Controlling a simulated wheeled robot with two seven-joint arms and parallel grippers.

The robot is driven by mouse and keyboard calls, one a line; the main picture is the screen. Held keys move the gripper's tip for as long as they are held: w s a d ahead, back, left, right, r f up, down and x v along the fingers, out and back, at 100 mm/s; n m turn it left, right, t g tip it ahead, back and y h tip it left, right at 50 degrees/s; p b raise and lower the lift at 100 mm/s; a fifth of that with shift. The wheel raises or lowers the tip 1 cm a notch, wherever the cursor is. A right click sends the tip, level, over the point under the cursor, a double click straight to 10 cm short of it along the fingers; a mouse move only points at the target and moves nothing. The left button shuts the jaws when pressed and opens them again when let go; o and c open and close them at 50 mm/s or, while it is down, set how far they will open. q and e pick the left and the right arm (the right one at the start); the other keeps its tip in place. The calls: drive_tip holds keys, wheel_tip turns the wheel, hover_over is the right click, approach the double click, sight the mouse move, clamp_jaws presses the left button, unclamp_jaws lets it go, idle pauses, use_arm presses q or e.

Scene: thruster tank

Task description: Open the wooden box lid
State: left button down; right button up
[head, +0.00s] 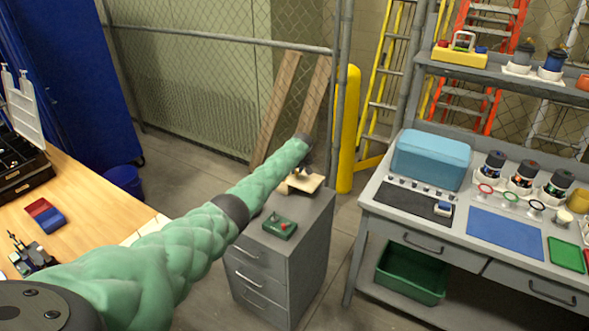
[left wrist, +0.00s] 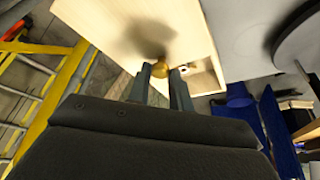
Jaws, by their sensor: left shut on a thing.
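The pale wooden box (head: 298,187) sits on top of the grey drawer cabinet (head: 322,215), partly hidden behind my left arm. My left gripper (head: 306,170) is at the box, small and dark in the head view. In the left wrist view, a pale wooden panel (left wrist: 125,22) fills the upper middle and carries a round brass knob (left wrist: 160,68). My left gripper's two fingers (left wrist: 161,80) are shut on the knob. I cannot tell how far the lid is raised. My right gripper is not in view.
A green device with a red knob (head: 280,227) is on the cabinet near my forearm. A grey workbench (head: 382,192) with a blue case (head: 431,160) stands right. A wooden table (head: 95,205) is left. A yellow post (head: 348,130) stands behind the cabinet.

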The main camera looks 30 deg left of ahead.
sight(299, 181)
use_arm(q)
drive_tip(key=c, duration=1.3)
unclamp_jaws()
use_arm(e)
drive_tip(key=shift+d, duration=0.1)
use_arm(q)
drive_tip(key=shift+s+d+r, duration=0.15)
drive_tip(key=shift+r, duration=0.35)
drive_tip(key=b+v, duration=0.2)
drive_tip(key=v, duration=0.4)
drive_tip(key=shift+s+d+r, duration=0.1)
drive_tip(key=shift+r, duration=0.2)
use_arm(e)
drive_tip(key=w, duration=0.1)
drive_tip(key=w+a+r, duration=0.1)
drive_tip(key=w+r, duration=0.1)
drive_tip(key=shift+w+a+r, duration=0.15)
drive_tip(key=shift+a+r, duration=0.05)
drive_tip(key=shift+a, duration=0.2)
